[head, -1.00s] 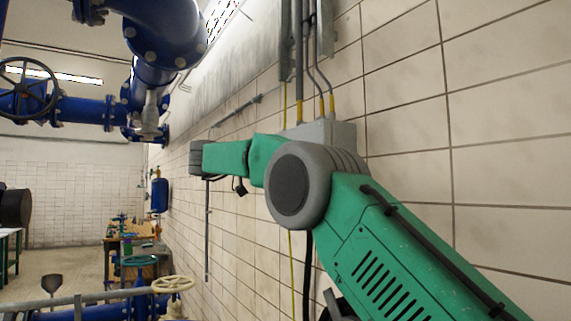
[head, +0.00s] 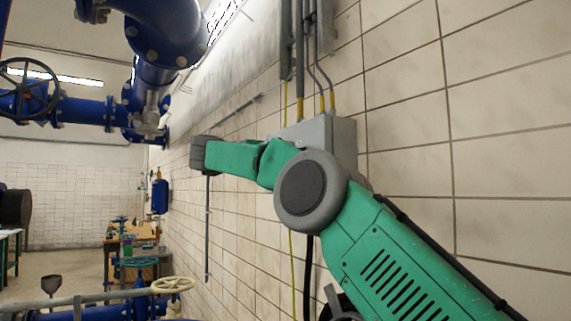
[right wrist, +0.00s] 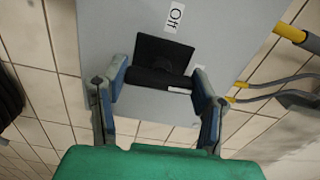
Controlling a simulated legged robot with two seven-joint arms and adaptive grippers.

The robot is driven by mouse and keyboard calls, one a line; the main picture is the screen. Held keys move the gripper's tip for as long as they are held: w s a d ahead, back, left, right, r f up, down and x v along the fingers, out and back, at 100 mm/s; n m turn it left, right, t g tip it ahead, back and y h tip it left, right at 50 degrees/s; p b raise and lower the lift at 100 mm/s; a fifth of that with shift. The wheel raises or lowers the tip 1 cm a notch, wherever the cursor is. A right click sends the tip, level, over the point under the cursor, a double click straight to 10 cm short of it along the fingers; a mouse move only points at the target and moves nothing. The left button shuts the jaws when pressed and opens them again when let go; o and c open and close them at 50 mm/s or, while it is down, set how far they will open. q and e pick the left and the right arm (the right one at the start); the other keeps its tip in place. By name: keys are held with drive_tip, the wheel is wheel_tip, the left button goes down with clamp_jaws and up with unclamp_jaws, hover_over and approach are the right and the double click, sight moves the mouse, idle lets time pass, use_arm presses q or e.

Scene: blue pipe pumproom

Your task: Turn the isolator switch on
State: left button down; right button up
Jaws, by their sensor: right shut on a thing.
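The isolator switch (right wrist: 160,77) is a black plate with a thick black handle on the front of a grey box (right wrist: 125,28). A white label reading "Off" (right wrist: 174,16) sits above it in the right wrist view. Another small white label (right wrist: 179,90) is partly hidden beside the handle. My right gripper (right wrist: 160,82) has its two blue-grey fingers on either end of the handle and is shut on it. In the head view the grey box (head: 335,140) shows on the wall behind my green right arm, which hides the switch and gripper. My left gripper is not in view.
Conduits with yellow ends (head: 322,95) enter the box from above, and cables hang below it. The tiled wall (head: 500,120) runs close along the right. Blue pipes (head: 165,40) and a cream handwheel (head: 172,284) stand to the left.

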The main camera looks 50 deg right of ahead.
drive_tip(key=shift+f+m, duration=0.1)
drive_tip(key=shift+m, duration=0.3)
drive_tip(key=o, duration=1.2)
drive_tip(key=shift+w, duration=0.1)
